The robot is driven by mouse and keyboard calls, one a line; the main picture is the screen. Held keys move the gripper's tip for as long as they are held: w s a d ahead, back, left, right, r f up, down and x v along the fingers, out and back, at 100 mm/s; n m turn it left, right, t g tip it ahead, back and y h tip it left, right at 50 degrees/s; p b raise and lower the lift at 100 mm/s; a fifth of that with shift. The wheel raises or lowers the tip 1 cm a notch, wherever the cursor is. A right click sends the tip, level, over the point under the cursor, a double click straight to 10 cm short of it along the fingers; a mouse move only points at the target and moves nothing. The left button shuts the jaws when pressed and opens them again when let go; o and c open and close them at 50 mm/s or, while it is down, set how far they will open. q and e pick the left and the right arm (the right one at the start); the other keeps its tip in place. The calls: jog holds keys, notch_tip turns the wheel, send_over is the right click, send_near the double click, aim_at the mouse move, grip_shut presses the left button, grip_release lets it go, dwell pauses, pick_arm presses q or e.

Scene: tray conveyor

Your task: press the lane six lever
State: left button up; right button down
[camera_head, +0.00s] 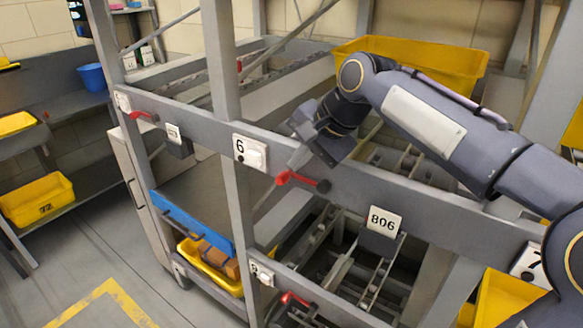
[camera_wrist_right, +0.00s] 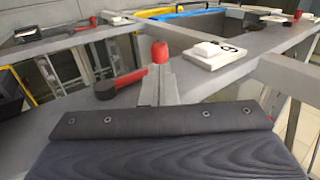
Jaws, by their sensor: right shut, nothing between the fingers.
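The lane six lever (camera_head: 301,181) is red with a black pivot at its right end. It sits on the grey beam just right of the white plate marked 6 (camera_head: 249,151). My right gripper (camera_head: 297,158) is shut and empty, its fingertips just above the lever's red end. In the right wrist view the fingers (camera_wrist_right: 159,85) stand in front of the lever (camera_wrist_right: 131,80) and hide its middle. Its red knob (camera_wrist_right: 160,52) shows beyond the fingertips. I cannot tell whether they touch it. My left gripper is not in view.
Other red levers are at upper left (camera_head: 144,116) and below (camera_head: 295,299). A yellow tray (camera_head: 470,62) stands behind my right arm.

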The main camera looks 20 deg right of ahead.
aim_at(285, 175)
jog(key=shift+x, duration=1.75)
